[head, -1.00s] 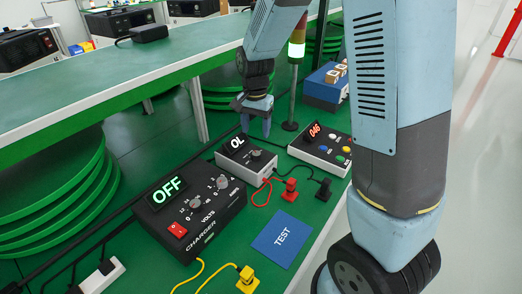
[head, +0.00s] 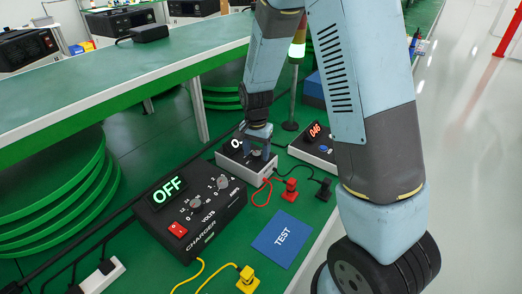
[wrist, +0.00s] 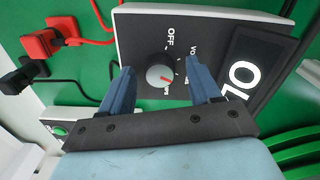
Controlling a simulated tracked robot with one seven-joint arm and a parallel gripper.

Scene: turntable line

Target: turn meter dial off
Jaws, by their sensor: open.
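The meter (head: 232,165) is a grey and black box on the green bench; its display (wrist: 243,76) reads "OL" in the wrist view. The meter dial (wrist: 160,76) is a grey round knob with a red pointer line. The pointer is turned away from the OFF label, toward another label partly hidden at the lower side. My gripper (head: 258,152) is over the meter face in the head view. In the wrist view my gripper (wrist: 160,88) is open, its blue fingers on either side of the dial with gaps; contact does not show.
A black charger (head: 190,213) showing OFF stands left of the meter. A box (head: 318,148) reading 046 is to the right. Red plug (head: 290,190), black plug (head: 324,190) and blue TEST mat (head: 283,238) lie in front.

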